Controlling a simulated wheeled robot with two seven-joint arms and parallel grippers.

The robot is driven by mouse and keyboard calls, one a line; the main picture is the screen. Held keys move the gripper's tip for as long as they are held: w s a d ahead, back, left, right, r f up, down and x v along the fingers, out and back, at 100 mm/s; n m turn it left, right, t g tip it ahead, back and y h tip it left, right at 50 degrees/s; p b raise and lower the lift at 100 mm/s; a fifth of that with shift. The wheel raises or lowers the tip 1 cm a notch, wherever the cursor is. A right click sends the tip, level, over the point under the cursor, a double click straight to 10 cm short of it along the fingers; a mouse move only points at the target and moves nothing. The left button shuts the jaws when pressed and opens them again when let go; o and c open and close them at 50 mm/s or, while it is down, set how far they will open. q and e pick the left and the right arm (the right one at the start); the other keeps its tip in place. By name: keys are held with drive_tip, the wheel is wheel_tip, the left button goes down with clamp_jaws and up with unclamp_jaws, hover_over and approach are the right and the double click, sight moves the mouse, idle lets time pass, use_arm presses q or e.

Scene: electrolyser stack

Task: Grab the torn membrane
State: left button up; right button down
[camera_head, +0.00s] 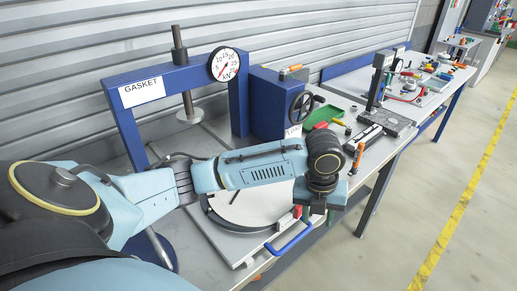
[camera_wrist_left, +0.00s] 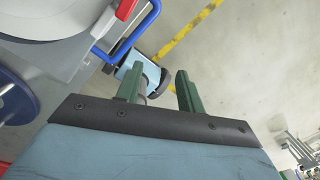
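A pale round sheet (camera_head: 250,205) lies on a grey plate with a blue handle (camera_head: 290,240) at the front of the bench. It may be the membrane; I cannot make out a tear, and my left arm covers part of it. My left gripper (camera_head: 322,203) is over the right edge of this plate, with its fingers mostly hidden in the head view. In the left wrist view, its two green fingers (camera_wrist_left: 158,84) stand apart with nothing clearly held between them. The pale disc (camera_wrist_left: 45,12) shows at the upper left there, off to the side of the fingers. My right gripper is not in view.
A blue press frame labelled GASKET (camera_head: 125,100) with a dial gauge (camera_head: 224,64) stands behind the plate. A blue box with a black handwheel (camera_head: 301,107) is right of it. Tools and a green tray (camera_head: 322,116) lie farther along. The floor at right is clear.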

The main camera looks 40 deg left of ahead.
use_arm(q)
drive_tip(key=w+a+r+m+y, duration=0.1)
drive_tip(key=w+a+r+m, duration=0.3)
drive_tip(key=a+r, duration=0.3)
drive_tip(key=shift+m+g, duration=0.3)
drive_tip(key=shift+g, duration=0.1)
drive_tip(key=f, duration=0.7)
drive_tip(key=shift+a+f, duration=0.25)
drive_tip(key=shift+a, duration=0.05)
drive_tip(key=shift+d+f+p, duration=0.15)
drive_tip(key=shift+f+p, duration=0.2)
drive_tip(key=shift+f, duration=1.05)
drive_tip(key=shift+d+f+p, duration=0.1)
drive_tip(key=shift+f+p, duration=0.2)
drive_tip(key=shift+f, duration=1.05)
drive_tip(key=shift+c, duration=0.2)
clamp_jaws()
